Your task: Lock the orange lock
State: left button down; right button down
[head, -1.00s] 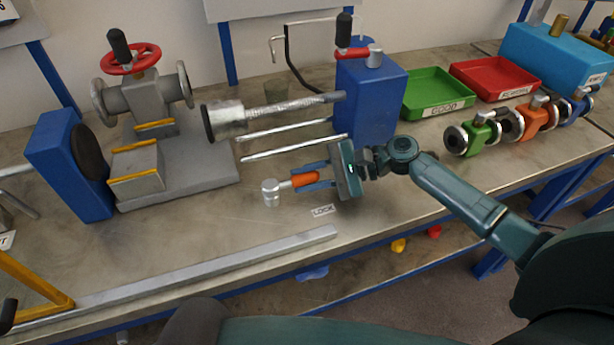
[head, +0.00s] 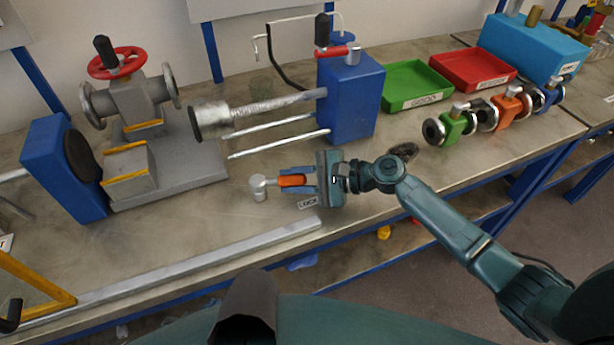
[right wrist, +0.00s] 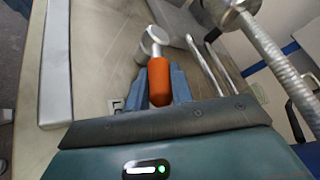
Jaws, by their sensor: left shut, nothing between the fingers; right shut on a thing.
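An orange-handled tool with a silver, hammer-like head (head: 259,188) is between the fingers of my right gripper (head: 297,183). The right gripper is shut on its orange handle; the right wrist view shows the handle (right wrist: 159,82) between the blue fingers and the silver head beyond them. A label reading LOCK (head: 308,202) is on the bench beside the gripper, partly covered. An orange flanged vessel (head: 507,106) with a silver handle stands at the right between a green one (head: 455,126) and a blue one (head: 545,97). I cannot make out my left gripper.
A blue block (head: 350,100) with a red lever stands behind my right gripper, with metal rods to its left. Green (head: 416,103) and red trays (head: 492,83) are behind the vessels. A long metal bar (head: 200,266) lies along the front.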

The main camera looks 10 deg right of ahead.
jog(key=c, duration=1.2)
grip_release()
jog(key=shift+d, duration=0.1)
jog(key=b+v, duration=0.1)
jog(key=v, duration=1.1)
jog(key=shift+s+d+b, duration=0.1)
jog(key=shift+d+b, duration=0.15)
jog(key=shift+b, duration=0.15)
jog(key=shift+s+d+r, duration=0.1)
jog(key=shift+d, duration=0.15)
jog(key=shift+c, duration=0.5)
